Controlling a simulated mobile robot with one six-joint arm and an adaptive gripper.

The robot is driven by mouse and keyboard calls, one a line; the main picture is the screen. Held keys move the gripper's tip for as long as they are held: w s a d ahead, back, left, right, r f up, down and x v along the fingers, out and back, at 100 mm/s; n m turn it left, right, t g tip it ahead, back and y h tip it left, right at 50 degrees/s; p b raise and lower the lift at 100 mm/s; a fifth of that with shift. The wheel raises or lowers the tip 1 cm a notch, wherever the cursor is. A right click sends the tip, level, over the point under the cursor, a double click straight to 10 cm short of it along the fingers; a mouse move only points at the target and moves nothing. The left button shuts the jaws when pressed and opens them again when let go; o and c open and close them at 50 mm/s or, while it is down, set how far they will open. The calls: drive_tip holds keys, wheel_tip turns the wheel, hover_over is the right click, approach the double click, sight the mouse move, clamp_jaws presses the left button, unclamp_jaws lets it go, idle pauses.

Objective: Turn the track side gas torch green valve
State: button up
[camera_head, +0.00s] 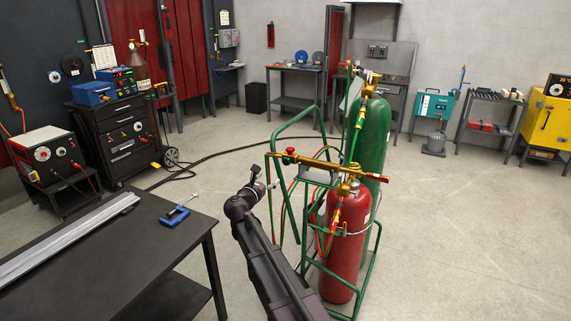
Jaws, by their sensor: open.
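A brass gas torch (325,163) lies across the top of a green cylinder cart, level with its small shelf. A red knob (289,151) stands up near its left end. My gripper (275,185) is open and empty, at the end of my dark arm. In the picture it is just below and left of the torch's red knob, with no visible contact.
The green cart (289,217) carries a red cylinder (344,270) and a taller green cylinder (374,145), with hoses hanging at its left. A dark workbench (100,265) with a blue-handled clamp (178,213) stands at left.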

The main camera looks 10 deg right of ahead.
sight(285, 162)
drive_tip(key=shift+w, duration=0.1)
drive_tip(key=x, duration=1.3)
drive_tip(key=shift+w+d, duration=0.25)
drive_tip(key=c, duration=1.2)
